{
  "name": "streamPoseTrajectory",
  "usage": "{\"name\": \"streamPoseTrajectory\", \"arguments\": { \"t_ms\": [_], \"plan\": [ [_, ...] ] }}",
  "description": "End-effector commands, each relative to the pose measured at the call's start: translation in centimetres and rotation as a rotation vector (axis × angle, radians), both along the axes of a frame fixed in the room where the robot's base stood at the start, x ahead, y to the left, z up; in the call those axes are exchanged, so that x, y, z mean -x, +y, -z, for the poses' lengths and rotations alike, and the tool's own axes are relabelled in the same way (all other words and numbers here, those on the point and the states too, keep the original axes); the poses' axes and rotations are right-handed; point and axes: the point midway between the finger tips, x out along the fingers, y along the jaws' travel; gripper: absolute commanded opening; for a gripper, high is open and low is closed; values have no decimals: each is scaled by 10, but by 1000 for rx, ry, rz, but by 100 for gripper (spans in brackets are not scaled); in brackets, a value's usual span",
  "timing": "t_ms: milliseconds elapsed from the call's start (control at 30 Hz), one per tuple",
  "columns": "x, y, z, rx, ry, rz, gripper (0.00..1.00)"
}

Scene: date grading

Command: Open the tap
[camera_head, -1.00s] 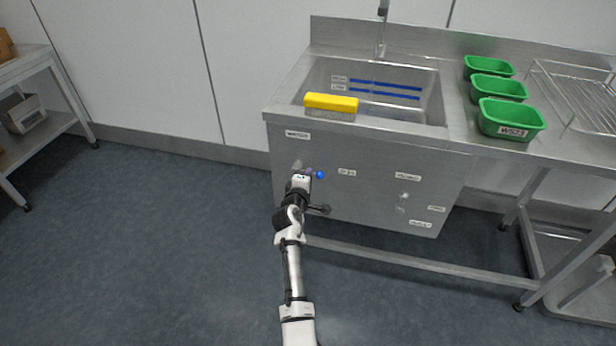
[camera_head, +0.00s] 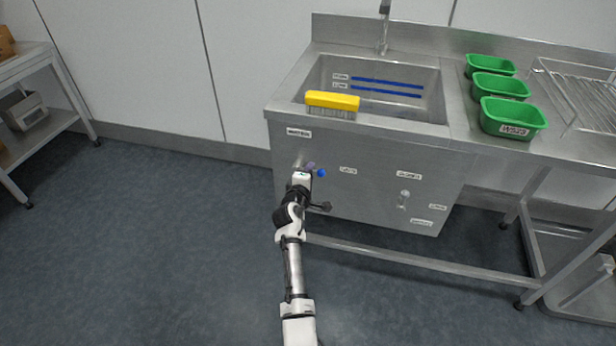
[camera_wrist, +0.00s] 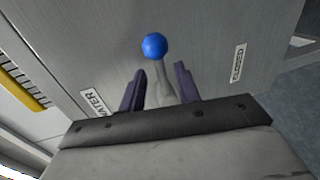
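The tap lever with a blue ball end (camera_head: 321,173) sticks out of the sink's front panel, near the label that reads WATER in the wrist view. In the wrist view the blue ball (camera_wrist: 154,46) sits beyond my fingertips and its grey stem (camera_wrist: 162,82) runs back between my two fingers. My gripper (camera_wrist: 158,88) is open, with a dark purple finger on each side of the stem and gaps visible. In the head view my gripper (camera_head: 307,170) is at the panel, just left of the blue ball. The spout (camera_head: 384,30) stands behind the basin.
The steel sink basin (camera_head: 437,100) has blue level lines inside. A yellow brush (camera_head: 332,101) lies on its front rim. Green tubs (camera_head: 512,117) and a wire rack (camera_head: 585,95) stand to the right. Another knob (camera_head: 404,195) is on the panel. The floor at left is clear.

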Motion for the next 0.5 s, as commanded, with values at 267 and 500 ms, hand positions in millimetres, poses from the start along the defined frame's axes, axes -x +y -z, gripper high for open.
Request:
{"name": "streamPoseTrajectory", "arguments": {
  "t_ms": [267, 500],
  "plan": [
    [26, 9, -4, 0, 0, -2, 33],
    [74, 25, -13, -1, 0, -2, 33]
  ]
}}
